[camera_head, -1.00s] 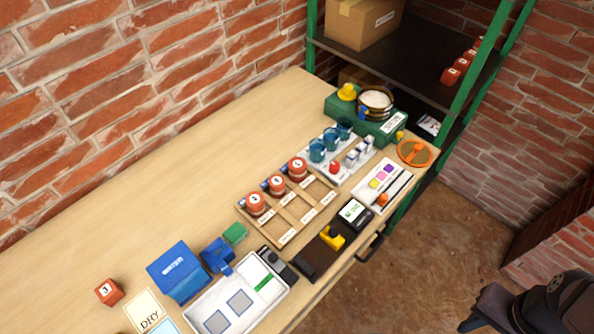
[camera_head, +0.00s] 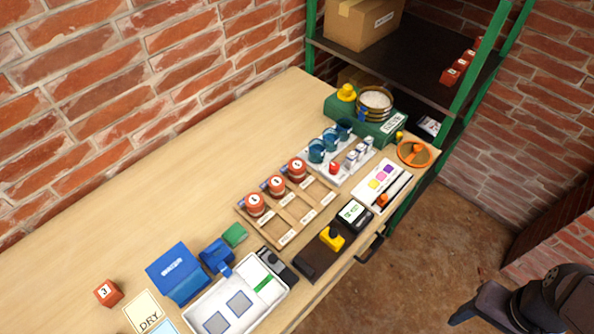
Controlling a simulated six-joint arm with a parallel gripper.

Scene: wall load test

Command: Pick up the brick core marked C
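Three round red brick cores with white letter tops sit in a row in a wooden rack (camera_head: 287,212): a near one (camera_head: 255,205), a middle one (camera_head: 277,185) and a far one (camera_head: 297,168). The letters are too small to read surely, so I cannot tell which is C. Only a dark part of my arm shows at the bottom right, off the table and well apart from the cores. My gripper's fingers are not visible.
A white tray with blue cups (camera_head: 318,152) stands behind the rack, and a green case (camera_head: 350,118) beyond it. A dark tool with a yellow part (camera_head: 332,238) lies in front. A blue box (camera_head: 178,272) and red cube (camera_head: 108,292) stand left. The table's back left is clear.

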